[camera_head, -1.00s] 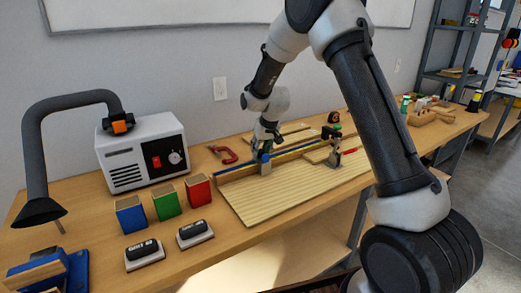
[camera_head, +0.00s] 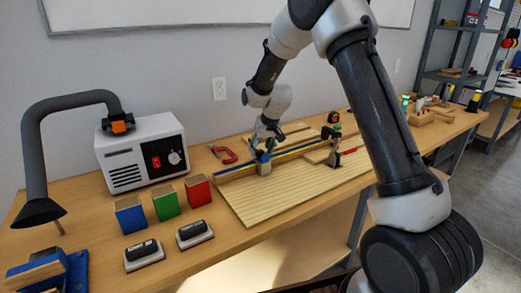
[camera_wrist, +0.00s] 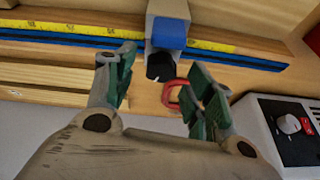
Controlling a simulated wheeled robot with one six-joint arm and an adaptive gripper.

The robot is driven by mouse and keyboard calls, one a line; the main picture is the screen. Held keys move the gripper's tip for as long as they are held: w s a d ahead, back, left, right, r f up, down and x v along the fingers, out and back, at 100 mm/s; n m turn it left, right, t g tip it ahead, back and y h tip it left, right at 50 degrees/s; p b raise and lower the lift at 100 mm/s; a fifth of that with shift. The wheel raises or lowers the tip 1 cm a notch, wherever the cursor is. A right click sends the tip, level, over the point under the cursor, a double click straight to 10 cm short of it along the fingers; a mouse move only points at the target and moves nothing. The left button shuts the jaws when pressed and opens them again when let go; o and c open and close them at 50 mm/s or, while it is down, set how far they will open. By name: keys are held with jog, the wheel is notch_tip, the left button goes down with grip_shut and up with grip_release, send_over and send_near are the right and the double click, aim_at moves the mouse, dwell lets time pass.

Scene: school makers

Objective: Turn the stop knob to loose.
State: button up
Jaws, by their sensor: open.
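The stop (camera_wrist: 168,22) is a grey block with a blue face, set on the fence (camera_wrist: 60,36) with its yellow ruler strip and blue track. Its black knob (camera_wrist: 160,67) points toward my gripper. My gripper (camera_wrist: 163,70) is open, and the knob shows in the gap between its green-padded fingers, with visible space on both sides. I cannot tell how deep the knob sits between the fingertips. In the head view the stop (camera_head: 264,168) stands at the left part of the fence, with my gripper (camera_head: 262,146) just behind and above it. The knob is hidden there.
A red clamp (camera_head: 224,154) lies left of the fence; the white machine (camera_head: 142,152) stands further left. Blue, green and red boxes (camera_head: 168,203) stand near the front. A second fixture (camera_head: 335,148) stands right along the fence.

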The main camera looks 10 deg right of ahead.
jog(key=v, duration=1.1)
jog(key=s+d+r, duration=0.3)
jog(key=s+d, duration=0.1)
jog(key=s, duration=0.9)
jog(key=s+d+r+m+h, duration=0.1)
jog(key=s+d+r, duration=0.3)
jog(key=s, duration=0.9)
jog(key=s+d+r, duration=0.4)
jog(key=s+d, duration=0.1)
jog(key=s, duration=0.8)
jog(key=shift+m, duration=0.4)
